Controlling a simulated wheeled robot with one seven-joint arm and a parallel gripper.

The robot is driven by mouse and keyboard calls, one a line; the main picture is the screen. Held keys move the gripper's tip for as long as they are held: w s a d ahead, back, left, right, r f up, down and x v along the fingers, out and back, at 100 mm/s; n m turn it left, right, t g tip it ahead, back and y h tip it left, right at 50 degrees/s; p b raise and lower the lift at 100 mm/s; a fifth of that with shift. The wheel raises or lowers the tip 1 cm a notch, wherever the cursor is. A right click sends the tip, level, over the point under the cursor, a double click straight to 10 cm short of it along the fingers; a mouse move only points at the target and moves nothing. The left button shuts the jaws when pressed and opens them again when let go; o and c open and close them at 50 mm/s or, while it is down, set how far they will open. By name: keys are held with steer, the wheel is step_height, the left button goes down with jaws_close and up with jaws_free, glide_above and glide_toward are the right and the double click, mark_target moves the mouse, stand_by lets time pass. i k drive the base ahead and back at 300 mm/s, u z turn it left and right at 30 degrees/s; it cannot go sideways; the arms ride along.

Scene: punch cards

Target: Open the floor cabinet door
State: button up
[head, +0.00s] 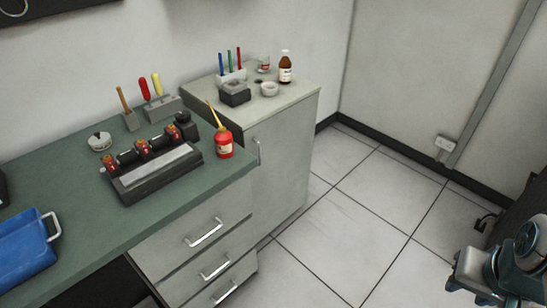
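The floor cabinet (292,150) is a pale grey unit standing at the right end of the green workbench. Its door front faces right and forward and looks closed. The lower left of the cabinet is hidden by the bench drawers. A grey and teal mechanism at the lower right edge looks like part of my arm, with what may be my gripper (475,278). It is well apart from the cabinet, and I cannot make out its fingers.
The workbench (60,185) holds a blue tray (25,258), a black punch device (150,172) and a red oil can (223,143) near its right corner. Three handled drawers (205,232) face the floor. Tiled floor (370,215) is clear right of the cabinet. A dark object (515,215) stands at right.

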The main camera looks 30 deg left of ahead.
mark_target(282, 142)
steer(key=u, duration=0.85)
steer(key=i, duration=1.3)
steer(key=u, duration=0.55)
